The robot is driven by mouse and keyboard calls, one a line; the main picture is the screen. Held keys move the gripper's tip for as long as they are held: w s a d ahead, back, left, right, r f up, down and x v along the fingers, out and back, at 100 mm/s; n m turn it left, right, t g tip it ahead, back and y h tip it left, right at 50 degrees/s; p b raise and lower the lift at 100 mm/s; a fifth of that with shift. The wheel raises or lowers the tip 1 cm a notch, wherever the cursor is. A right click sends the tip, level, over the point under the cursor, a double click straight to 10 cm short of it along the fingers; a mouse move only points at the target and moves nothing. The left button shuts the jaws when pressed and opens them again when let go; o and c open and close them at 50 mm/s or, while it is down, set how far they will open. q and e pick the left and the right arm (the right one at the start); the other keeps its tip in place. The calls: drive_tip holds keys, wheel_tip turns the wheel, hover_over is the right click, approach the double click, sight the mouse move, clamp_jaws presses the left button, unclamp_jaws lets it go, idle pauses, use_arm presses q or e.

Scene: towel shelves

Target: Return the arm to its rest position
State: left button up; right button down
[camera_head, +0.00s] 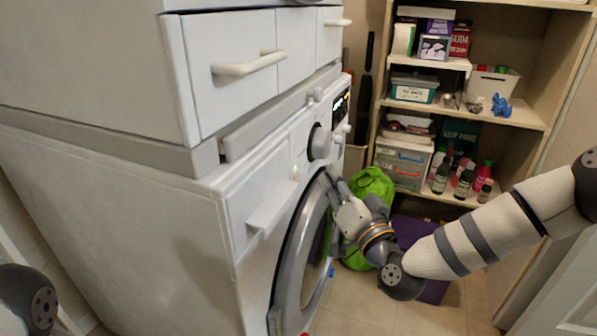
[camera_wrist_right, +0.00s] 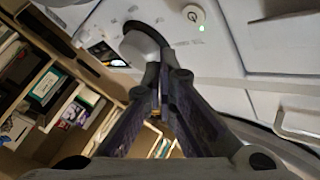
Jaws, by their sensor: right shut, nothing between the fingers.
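My right arm comes in from the right in the head view. Its right gripper (camera_head: 335,185) is beside the round door (camera_head: 292,265) of the white front-loading washing machine (camera_head: 262,205), just below the control panel. In the right wrist view the fingers of the right gripper (camera_wrist_right: 165,85) meet with nothing held between them. The round knob (camera_wrist_right: 140,50) of the machine shows behind the fingertips. I cannot tell whether the gripper touches the machine. Part of my left arm shows at the lower left corner of the head view; the left gripper is not visible.
A white drawer unit (camera_head: 180,80) sits on top of the machine. Wooden shelves (camera_head: 520,115) with boxes and bottles stand at the back right. A green bag (camera_head: 372,185) and a purple object (camera_head: 412,232) are on the floor. Tiled floor (camera_head: 365,312) is free in front.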

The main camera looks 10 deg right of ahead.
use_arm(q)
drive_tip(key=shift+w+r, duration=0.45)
use_arm(e)
drive_tip(key=shift+s+d, duration=0.75)
drive_tip(key=shift+d, duration=0.35)
